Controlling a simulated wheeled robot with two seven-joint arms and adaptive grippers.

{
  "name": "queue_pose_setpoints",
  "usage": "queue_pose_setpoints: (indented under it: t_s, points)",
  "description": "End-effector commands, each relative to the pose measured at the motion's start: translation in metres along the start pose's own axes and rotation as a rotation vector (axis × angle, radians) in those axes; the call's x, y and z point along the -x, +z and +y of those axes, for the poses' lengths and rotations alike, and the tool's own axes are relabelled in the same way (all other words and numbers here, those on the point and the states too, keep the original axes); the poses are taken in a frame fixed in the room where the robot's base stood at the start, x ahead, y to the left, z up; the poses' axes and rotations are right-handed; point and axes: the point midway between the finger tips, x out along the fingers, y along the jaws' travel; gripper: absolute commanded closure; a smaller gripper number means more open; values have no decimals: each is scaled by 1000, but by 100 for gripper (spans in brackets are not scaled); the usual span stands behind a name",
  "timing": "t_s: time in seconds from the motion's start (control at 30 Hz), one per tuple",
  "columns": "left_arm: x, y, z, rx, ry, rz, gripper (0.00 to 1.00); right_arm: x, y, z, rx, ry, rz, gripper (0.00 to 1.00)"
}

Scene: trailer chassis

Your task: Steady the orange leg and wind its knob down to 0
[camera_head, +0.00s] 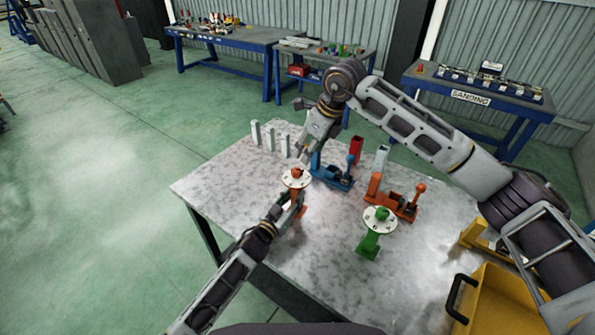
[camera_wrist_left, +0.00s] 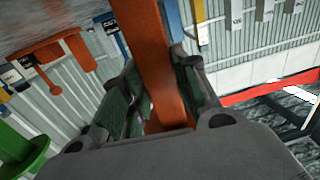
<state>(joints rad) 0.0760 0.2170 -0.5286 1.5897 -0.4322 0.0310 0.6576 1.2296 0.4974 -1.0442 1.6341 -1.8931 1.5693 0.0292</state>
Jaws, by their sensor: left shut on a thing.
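The orange leg (camera_head: 302,212) stands upright on the grey speckled table. A white disc (camera_head: 290,182) with dark marks sits on its top, and an orange knob (camera_head: 297,173) rises from the disc's middle. My left gripper (camera_head: 290,201) is shut around the post just below the disc. In the left wrist view the orange post (camera_wrist_left: 152,60) runs between its two fingers (camera_wrist_left: 155,85). My right gripper (camera_head: 305,155) points down just above and behind the knob. Its fingertips are too small to show whether they are apart or touch the knob. The disc's reading is not legible.
A green leg (camera_head: 368,244) with a similar disc stands to the right. Behind are a blue clamp (camera_head: 335,178), an orange clamp (camera_head: 395,203), a red block (camera_head: 356,149) and pale upright pieces (camera_head: 270,137). A yellow bin (camera_head: 500,300) is at right. The table's left corner is clear.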

Motion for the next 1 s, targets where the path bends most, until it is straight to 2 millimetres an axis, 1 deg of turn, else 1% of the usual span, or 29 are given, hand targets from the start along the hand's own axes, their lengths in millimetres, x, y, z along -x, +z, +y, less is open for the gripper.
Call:
queue_pose_setpoints:
  t_s: [0.2, 0.4, 0.83, 1.0]
  points:
    - [0, 0, 0, 0, 0, -1, 100, 6, -2, 6, -116, -36, -14, 48]
    - [0, 0, 0, 0, 0, -1, 100, 10, -2, 8, -177, -55, -25, 48]
    - [0, 0, 0, 0, 0, -1, 100, 10, -2, 8, -188, -58, -28, 48]
    - [0, 0, 0, 0, 0, -1, 100, 5, -2, 7, -188, -58, -27, 48]
